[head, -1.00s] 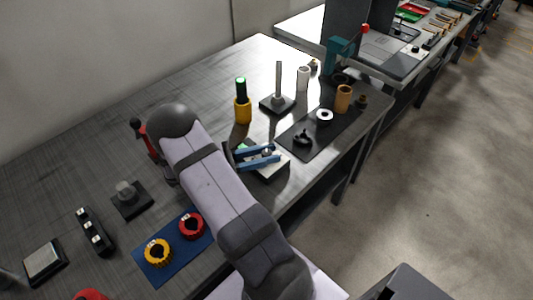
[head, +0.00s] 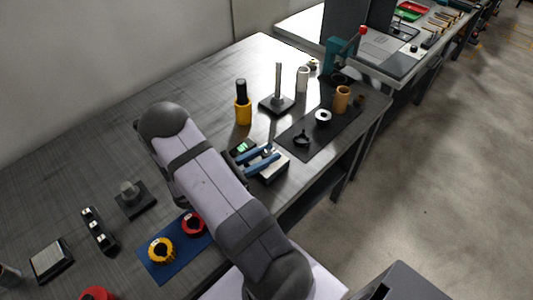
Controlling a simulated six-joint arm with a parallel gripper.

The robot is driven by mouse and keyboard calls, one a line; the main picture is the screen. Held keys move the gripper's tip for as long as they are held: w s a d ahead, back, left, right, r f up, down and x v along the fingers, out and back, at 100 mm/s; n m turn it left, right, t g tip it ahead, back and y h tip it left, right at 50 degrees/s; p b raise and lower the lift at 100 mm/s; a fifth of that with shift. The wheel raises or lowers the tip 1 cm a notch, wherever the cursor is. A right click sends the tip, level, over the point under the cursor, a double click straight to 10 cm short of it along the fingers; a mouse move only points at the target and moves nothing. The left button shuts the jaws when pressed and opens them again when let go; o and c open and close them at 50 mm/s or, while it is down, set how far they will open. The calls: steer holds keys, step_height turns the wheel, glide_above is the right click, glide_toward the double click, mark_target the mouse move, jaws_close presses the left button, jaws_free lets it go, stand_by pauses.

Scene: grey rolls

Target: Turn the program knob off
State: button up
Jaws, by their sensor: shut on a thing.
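My gripper (head: 274,152), with two blue fingers, reaches out from behind my pale arm over a small box-shaped unit (head: 274,172) with a light side and dark top. A small green display (head: 242,147) shows at the unit's left. The fingers are shut on the program knob at the unit's top; the knob itself is largely hidden between them, so its pointer and setting cannot be read. A black cylinder (head: 241,90) stands upright in a yellow holder (head: 243,112) behind the unit, its top dark.
A dark mat (head: 318,137) with several parts lies right. A blue mat (head: 160,268) with red and yellow rings lies near my arm. Bare bench lies at the back left.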

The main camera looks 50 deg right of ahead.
mark_target(262, 157)
steer(key=o, duration=1.1)
steer(key=shift+c, duration=0.2)
steer(key=shift+b+v, duration=0.9)
steer(key=shift+v, duration=2.85)
steer(key=d+p, duration=0.1)
steer(key=d+r, duration=0.1)
steer(key=s+d+p, duration=0.1)
steer(key=d, duration=0.1)
steer(key=shift+r+p, duration=0.15)
steer(key=shift+p, duration=0.2)
steer(key=shift+d, duration=0.1)
steer(key=shift+p+x, duration=0.9)
steer(key=shift+x, duration=2.75)
